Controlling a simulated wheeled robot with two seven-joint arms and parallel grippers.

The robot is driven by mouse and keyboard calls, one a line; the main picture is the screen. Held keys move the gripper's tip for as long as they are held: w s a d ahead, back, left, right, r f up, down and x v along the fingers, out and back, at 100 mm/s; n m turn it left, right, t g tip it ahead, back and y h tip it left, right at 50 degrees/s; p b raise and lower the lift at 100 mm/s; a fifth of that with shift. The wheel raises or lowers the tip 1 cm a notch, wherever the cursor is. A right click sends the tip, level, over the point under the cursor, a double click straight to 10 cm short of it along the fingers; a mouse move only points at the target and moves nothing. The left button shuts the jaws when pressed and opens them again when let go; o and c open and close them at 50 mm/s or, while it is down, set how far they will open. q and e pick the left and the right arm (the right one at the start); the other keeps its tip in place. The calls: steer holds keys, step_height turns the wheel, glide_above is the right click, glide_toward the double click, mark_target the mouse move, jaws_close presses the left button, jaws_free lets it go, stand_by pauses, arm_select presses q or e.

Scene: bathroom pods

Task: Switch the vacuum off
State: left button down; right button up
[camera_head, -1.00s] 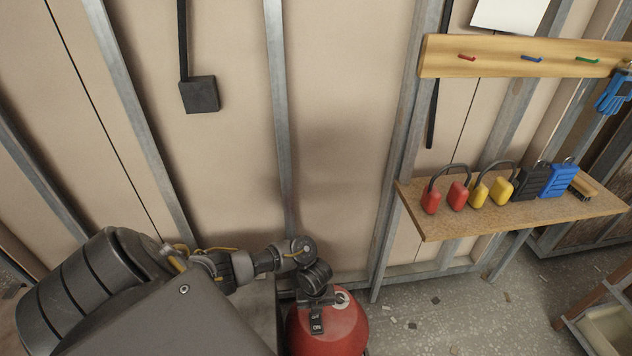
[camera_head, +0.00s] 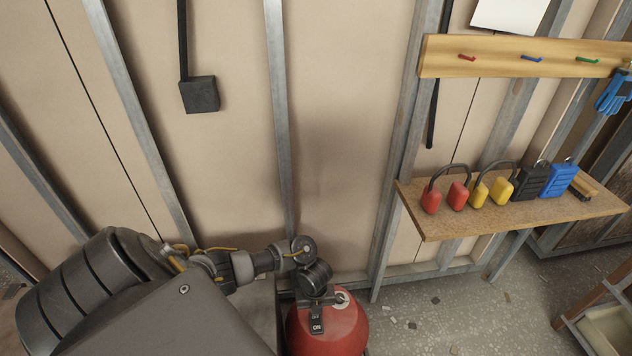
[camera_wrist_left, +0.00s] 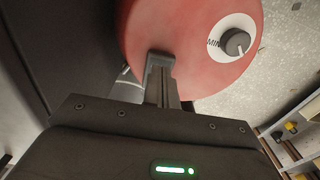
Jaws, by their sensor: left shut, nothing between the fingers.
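The red vacuum (camera_head: 342,330) stands on the floor at the bottom centre of the head view. A dark switch plate (camera_head: 316,326) with ON and OFF lettering sits on its top. My left gripper (camera_head: 322,296) is shut and empty, just over the top of the vacuum beside this plate. In the left wrist view, the shut fingers (camera_wrist_left: 160,60) lie over the edge of the red vacuum top (camera_wrist_left: 185,25). A dial (camera_wrist_left: 236,42) marked MIN is to their right. The switch itself is hidden there, and I cannot tell its position or whether the fingers touch it. My right gripper is out of view.
A wooden shelf (camera_head: 430,226) with red, yellow, black and blue padlocks is on the right wall. A peg rail (camera_head: 490,60) is above it. Wall studs stand behind the vacuum. Speckled floor (camera_head: 440,300) is open to the right of the vacuum.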

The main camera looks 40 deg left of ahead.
arm_select(q)
steer(key=shift+f+b, duration=0.9)
steer(key=shift+f, duration=0.1)
stand_by(0.8)
step_height(320, 180, up, 7)
steer(key=p, duration=0.7)
stand_by(0.6)
